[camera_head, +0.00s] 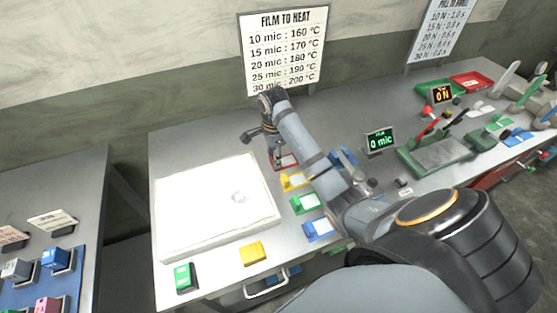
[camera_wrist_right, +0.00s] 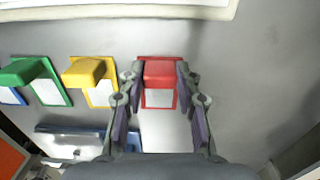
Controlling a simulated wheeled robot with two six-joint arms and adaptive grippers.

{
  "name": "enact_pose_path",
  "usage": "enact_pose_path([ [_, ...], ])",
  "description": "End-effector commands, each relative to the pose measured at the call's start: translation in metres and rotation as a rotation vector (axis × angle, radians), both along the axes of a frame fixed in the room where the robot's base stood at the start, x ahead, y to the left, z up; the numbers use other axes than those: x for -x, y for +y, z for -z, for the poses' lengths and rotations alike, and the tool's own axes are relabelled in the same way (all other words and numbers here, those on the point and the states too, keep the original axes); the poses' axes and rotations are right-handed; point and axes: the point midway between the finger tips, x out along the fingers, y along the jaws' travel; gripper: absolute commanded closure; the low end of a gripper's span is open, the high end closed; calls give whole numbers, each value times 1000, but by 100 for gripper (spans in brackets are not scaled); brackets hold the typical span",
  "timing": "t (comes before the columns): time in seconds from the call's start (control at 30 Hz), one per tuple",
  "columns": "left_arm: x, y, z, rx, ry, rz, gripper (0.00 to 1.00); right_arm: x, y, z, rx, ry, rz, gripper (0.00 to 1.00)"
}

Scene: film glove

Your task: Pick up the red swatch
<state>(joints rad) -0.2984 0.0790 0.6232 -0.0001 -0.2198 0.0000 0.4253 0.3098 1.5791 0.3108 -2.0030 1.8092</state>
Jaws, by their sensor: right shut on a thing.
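The red swatch (camera_wrist_right: 161,72) is a red block at the top of a red-edged card with a pale middle. It sits between the two fingers of my right gripper (camera_wrist_right: 160,84) in the wrist view, and the fingers are shut on it. In the head view my right gripper (camera_head: 274,156) reaches down behind the yellow piece, and only the red edge of the card (camera_head: 288,161) shows beside it. Whether the swatch is clear of the table cannot be told. My left gripper is not in view.
A yellow (camera_head: 294,181), a green (camera_head: 306,202) and a blue piece (camera_head: 320,229) stand in a row nearer me. A white slab (camera_head: 190,210) lies left. A green-lit display (camera_head: 380,142) stands right. A loose yellow block (camera_head: 252,252) lies near the front edge.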

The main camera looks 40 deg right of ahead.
Motion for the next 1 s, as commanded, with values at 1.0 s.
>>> enact_pose_path([
  [1.0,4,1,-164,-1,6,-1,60,111,48,-127,0,2,-1,91],
])
